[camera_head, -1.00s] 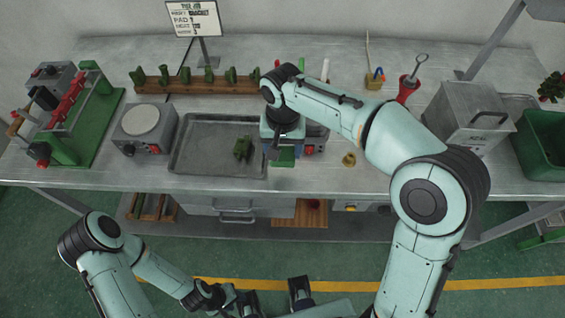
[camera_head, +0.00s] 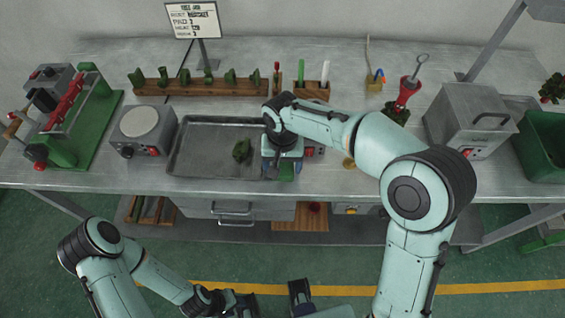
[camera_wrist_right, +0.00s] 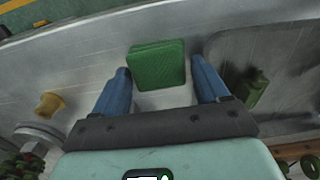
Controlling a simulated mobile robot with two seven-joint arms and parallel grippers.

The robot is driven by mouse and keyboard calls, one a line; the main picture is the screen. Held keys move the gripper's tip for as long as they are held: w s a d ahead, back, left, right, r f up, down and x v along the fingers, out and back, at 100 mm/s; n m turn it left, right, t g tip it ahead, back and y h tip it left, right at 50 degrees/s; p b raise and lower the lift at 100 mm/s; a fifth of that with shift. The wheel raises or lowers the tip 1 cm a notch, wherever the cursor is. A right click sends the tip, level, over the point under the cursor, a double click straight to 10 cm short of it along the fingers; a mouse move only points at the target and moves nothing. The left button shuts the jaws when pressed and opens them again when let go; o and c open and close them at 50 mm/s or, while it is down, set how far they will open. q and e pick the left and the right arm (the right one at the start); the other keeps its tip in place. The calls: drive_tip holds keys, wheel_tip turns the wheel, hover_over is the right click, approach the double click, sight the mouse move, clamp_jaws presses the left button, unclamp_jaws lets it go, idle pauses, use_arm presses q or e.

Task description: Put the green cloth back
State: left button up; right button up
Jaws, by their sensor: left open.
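The green cloth (camera_wrist_right: 157,65) is a flat folded square with a ribbed side edge, lying near the table's front edge in the right wrist view. In the head view it is a small green patch (camera_head: 287,172) below my right gripper, partly covered. My right gripper (camera_wrist_right: 160,66) is open, its two blue fingers on either side of the cloth with a gap on each side. In the head view my right gripper (camera_head: 284,162) points down between the tray and the brass cup. My left gripper (camera_head: 272,299) is open and empty, low in front of the table.
A grey tray (camera_head: 190,168) holding a dark green piece (camera_head: 241,151) stands left of my right gripper. A brass cup (camera_head: 348,163) is at the right, partly hidden by my arm. A wooden rack (camera_head: 190,88) with several green pieces stands behind. A round-topped device (camera_head: 140,124) stands left.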

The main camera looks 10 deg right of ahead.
sight(283, 167)
wheel_tip(283, 167, up, 12)
drive_tip(key=p, duration=0.2)
drive_tip(key=shift+r, duration=0.2)
idle(0.3)
idle(0.5)
